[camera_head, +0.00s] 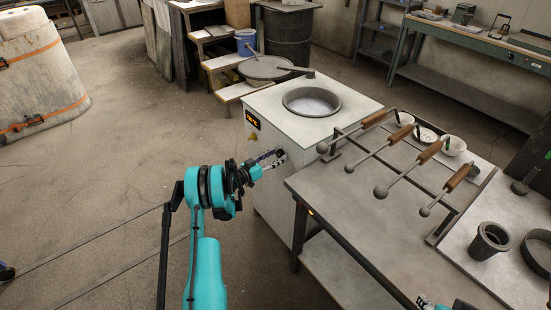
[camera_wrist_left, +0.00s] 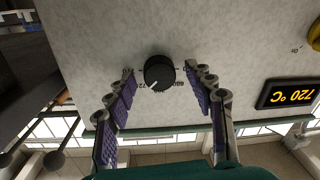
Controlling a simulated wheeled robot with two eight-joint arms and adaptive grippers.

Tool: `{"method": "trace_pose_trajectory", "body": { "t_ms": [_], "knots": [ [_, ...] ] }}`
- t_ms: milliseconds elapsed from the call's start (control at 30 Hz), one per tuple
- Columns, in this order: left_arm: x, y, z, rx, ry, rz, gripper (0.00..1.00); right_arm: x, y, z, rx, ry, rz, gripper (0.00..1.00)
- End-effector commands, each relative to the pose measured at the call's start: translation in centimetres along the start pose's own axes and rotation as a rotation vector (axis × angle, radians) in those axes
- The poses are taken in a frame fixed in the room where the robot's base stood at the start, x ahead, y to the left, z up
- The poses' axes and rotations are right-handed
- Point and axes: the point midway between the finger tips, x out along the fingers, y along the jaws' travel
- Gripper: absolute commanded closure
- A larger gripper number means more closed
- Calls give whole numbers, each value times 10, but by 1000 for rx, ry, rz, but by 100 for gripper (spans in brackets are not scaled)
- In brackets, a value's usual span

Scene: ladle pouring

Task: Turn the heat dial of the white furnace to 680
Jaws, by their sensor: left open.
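The white furnace (camera_head: 288,128) stands in the middle of the head view, with a round opening in its top. Its black heat dial (camera_wrist_left: 159,72) shows in the left wrist view, its white mark pointing to the lower left of that picture. The upside-down display (camera_wrist_left: 291,94) reads 720 °C; it also shows in the head view (camera_head: 252,119). My left gripper (camera_wrist_left: 160,76) is open, with one finger on each side of the dial and visible gaps. In the head view my left gripper (camera_head: 272,158) is at the furnace front and hides the dial. Part of my right gripper (camera_head: 425,301) shows at the bottom edge.
A metal table (camera_head: 345,215) stands right beside the furnace, with several wooden-handled ladles (camera_head: 400,165) on a rack. Bowls (camera_head: 453,145) and a dark crucible (camera_head: 489,240) are to the right. The floor left of the furnace is free.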

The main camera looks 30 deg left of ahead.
Motion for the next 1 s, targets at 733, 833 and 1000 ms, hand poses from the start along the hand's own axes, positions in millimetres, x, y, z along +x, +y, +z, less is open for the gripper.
{"method": "trace_pose_trajectory", "body": {
  "t_ms": [733,833,1000],
  "knots": [
    [0,0,0,-45,-3,0,96,0,0,0,0,0,0,56],
    [0,0,-1,-93,-5,0,96,0,0,0,0,0,0,56],
    [0,0,-1,-216,-13,-1,96,0,0,0,0,0,0,56]
  ]
}}
